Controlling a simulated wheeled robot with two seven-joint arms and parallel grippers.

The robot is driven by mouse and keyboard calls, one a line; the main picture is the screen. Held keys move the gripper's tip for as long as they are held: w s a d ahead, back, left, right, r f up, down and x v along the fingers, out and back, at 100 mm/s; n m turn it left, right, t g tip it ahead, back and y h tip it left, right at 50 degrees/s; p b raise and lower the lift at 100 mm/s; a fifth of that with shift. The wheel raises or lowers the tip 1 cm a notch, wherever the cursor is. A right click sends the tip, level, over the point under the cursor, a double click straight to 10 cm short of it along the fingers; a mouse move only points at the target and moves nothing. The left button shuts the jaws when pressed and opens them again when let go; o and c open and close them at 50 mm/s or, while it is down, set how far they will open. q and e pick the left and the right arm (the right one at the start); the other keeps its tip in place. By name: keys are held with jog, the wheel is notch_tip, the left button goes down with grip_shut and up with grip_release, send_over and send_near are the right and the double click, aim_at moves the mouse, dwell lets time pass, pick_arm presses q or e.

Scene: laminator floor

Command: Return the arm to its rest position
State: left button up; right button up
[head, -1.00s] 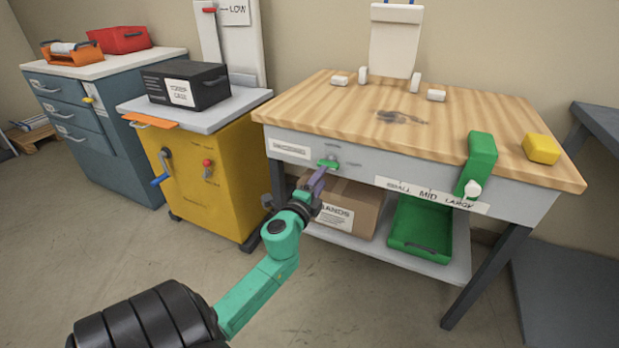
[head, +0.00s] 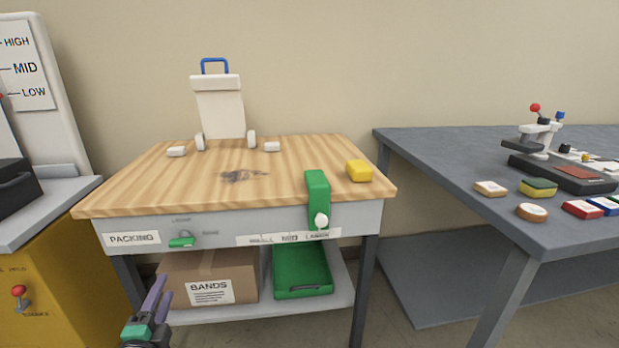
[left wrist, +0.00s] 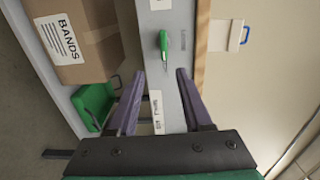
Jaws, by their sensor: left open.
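My left gripper (head: 157,302) shows at the bottom left of the head view, in front of the packing table and below its front panel. In the left wrist view its two purple fingers (left wrist: 160,98) are spread apart with nothing between them. The green knob (head: 182,242) on the table's front panel is clear of the fingers; in the left wrist view it (left wrist: 163,42) lies beyond the fingertips. Most of my left arm is outside the head view. My right gripper is not in view.
The packing table (head: 110,197) has a shelf with a BANDS box (head: 209,276) and a green tray (head: 303,272). A dark workbench (head: 440,165) stands at right, a yellow cabinet (head: 68,290) at left. Bare floor shows between.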

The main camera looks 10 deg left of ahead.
pick_arm(q)
jog(key=s+d+f+n+g+h, duration=0.15)
jog(key=f+n+g, duration=0.3)
jog(key=f, duration=0.75)
jog(key=s+d+f+n+g, duration=0.25)
jog(key=f+n+g, duration=0.2)
jog(key=f, duration=0.75)
jog(key=s+d+f+n+g+h, duration=0.3)
jog(key=s+d+f+g+h, duration=0.15)
jog(key=s+d+f, duration=0.7)
jog(key=s+a+r+g+p, duration=0.1)
jog(key=s+r+p, duration=0.1)
jog(key=s+p, duration=0.6)
jog(key=s+a+r+g+p, duration=0.1)
jog(key=s+a+r+p, duration=0.1)
jog(key=s+p, duration=0.6)
jog(key=p, duration=0.7)
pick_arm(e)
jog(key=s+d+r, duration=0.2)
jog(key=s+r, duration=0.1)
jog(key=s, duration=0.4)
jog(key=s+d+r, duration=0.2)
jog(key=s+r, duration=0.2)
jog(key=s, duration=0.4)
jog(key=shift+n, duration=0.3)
pick_arm(q)
jog(key=shift+s, duration=0.1)
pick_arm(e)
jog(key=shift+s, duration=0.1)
